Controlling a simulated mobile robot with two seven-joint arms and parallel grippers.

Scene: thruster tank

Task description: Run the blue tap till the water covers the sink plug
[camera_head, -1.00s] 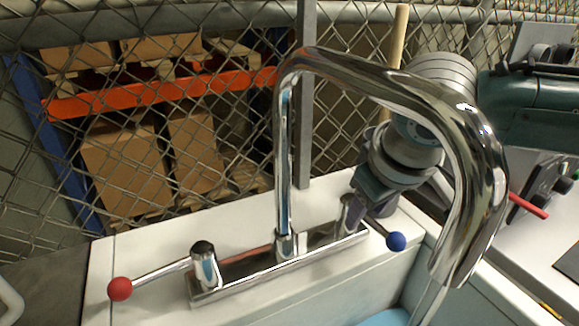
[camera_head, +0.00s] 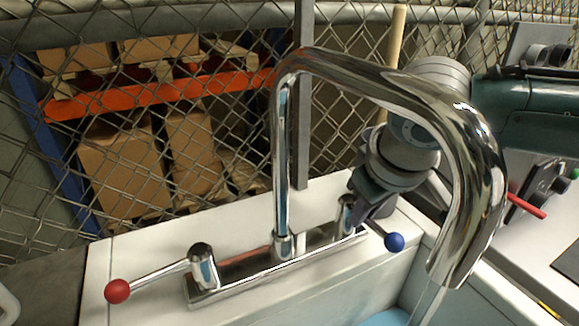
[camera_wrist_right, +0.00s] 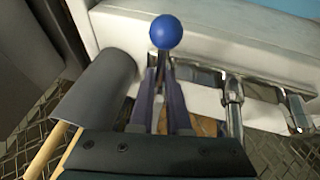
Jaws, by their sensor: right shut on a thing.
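The chrome tap has a tall curved spout (camera_head: 283,150) with its mouth at the right over the sink. The blue tap's ball (camera_head: 395,242) is on a short lever at the right end of the tap base; it also shows in the wrist view (camera_wrist_right: 165,32). My right gripper (camera_head: 366,208) is shut on the blue tap lever, just behind the ball; its fingers (camera_wrist_right: 160,82) pinch the lever in the wrist view. A thin clear streak, seemingly water, hangs below the spout. A light blue patch (camera_head: 388,319) shows in the sink. The sink plug is not visible. My left gripper is out of view.
The red tap's ball (camera_head: 117,291) sticks out at the left of the white ledge (camera_head: 140,245). A wire mesh fence (camera_head: 235,160) stands close behind. A panel with a red lever (camera_head: 527,206) is at the right, near my right arm. A wooden pole (camera_head: 397,40) stands behind the spout.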

